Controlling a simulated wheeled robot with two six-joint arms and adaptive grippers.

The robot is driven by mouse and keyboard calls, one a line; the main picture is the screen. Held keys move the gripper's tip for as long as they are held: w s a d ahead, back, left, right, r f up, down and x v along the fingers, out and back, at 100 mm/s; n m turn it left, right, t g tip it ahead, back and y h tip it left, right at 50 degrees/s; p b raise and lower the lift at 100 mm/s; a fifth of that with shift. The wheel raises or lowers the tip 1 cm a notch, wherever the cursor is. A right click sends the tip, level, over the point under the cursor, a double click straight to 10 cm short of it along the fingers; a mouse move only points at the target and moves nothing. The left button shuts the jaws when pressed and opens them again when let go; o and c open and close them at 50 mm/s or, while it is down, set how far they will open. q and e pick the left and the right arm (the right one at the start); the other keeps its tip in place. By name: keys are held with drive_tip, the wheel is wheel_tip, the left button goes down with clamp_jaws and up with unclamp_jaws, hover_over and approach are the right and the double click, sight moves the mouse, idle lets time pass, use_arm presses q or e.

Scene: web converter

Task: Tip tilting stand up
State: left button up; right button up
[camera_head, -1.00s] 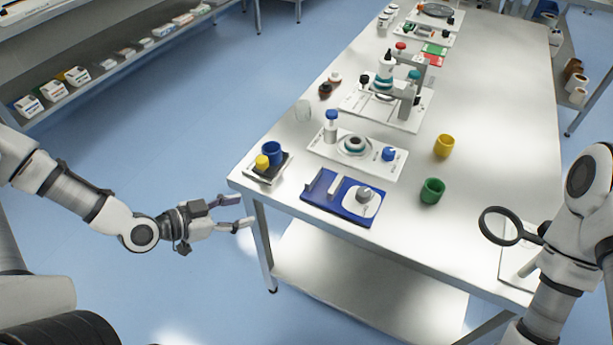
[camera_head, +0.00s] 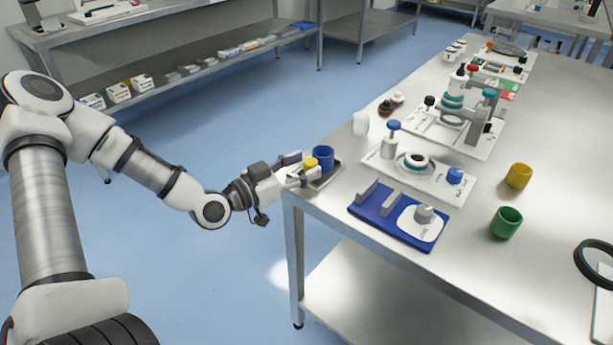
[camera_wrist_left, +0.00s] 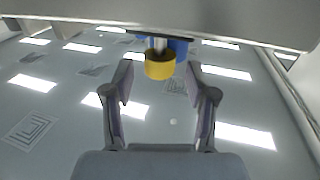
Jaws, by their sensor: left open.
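The tilting stand appears to be the small dark stand (camera_head: 328,178) at the near left corner of the table. It carries a blue cup (camera_head: 323,157) and a yellow knob (camera_head: 310,163). My left gripper (camera_head: 304,171) is at the corner, its open fingers close to the yellow knob. In the left wrist view, the yellow knob (camera_wrist_left: 159,66) is ahead of the open fingertips of my left gripper (camera_wrist_left: 160,76), roughly centred, with the blue cup (camera_wrist_left: 179,48) behind it. Nothing is held. Whether a finger touches the knob cannot be told. My right gripper is out of view.
A blue tray (camera_head: 373,210) and a white board (camera_head: 440,185) stand right of the stand. A clear cup (camera_head: 360,123) is behind. Yellow (camera_head: 518,176) and green (camera_head: 506,222) cups stand farther right. The table edge (camera_head: 300,200) is just below my left gripper.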

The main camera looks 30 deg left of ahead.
use_arm(q)
drive_tip(key=shift+w+d, duration=0.25)
drive_tip(key=shift+w, duration=0.3)
clamp_jaws()
